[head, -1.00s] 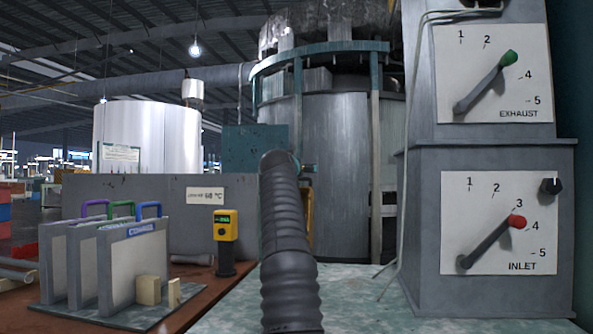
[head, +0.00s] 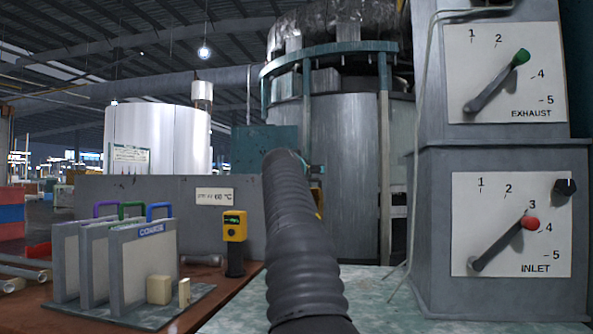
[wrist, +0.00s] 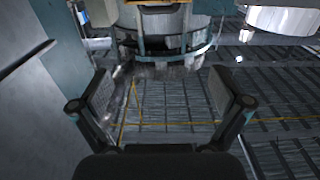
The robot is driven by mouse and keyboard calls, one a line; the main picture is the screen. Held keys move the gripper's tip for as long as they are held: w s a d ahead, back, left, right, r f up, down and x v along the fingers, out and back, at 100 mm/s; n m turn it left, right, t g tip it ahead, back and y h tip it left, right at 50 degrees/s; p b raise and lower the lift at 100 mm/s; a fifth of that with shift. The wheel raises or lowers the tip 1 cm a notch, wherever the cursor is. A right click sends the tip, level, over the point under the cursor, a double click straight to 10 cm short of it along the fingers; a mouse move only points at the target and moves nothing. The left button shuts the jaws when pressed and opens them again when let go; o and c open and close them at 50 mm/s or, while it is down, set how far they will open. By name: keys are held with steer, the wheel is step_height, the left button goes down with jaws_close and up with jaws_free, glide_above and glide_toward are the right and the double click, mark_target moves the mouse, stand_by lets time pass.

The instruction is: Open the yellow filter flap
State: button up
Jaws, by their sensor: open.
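The yellow filter flap is mostly hidden behind my dark ribbed arm in the head view. A thin yellow sliver (head: 319,204), probably part of it, shows at the arm's right edge, low on the front of the grey furnace (head: 350,160). My gripper (wrist: 160,78) shows in the wrist view with its two dark fingers wide apart and nothing between them. The wrist picture looks upside down, with the furnace at the top and roof beams below. A small yellow-orange piece (wrist: 135,3) sits at its top edge; I cannot tell if it is the flap.
A grey control column with an EXHAUST lever (head: 497,82) and an INLET lever (head: 505,245) stands close at right. A rack of filter panels (head: 140,265) and a yellow handheld device (head: 235,226) are at left. A teal panel (head: 262,148) stands behind my arm.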

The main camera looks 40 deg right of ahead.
steer(key=v, duration=0.6)
steer(key=shift+a, duration=0.2)
steer(key=shift+s, duration=0.15)
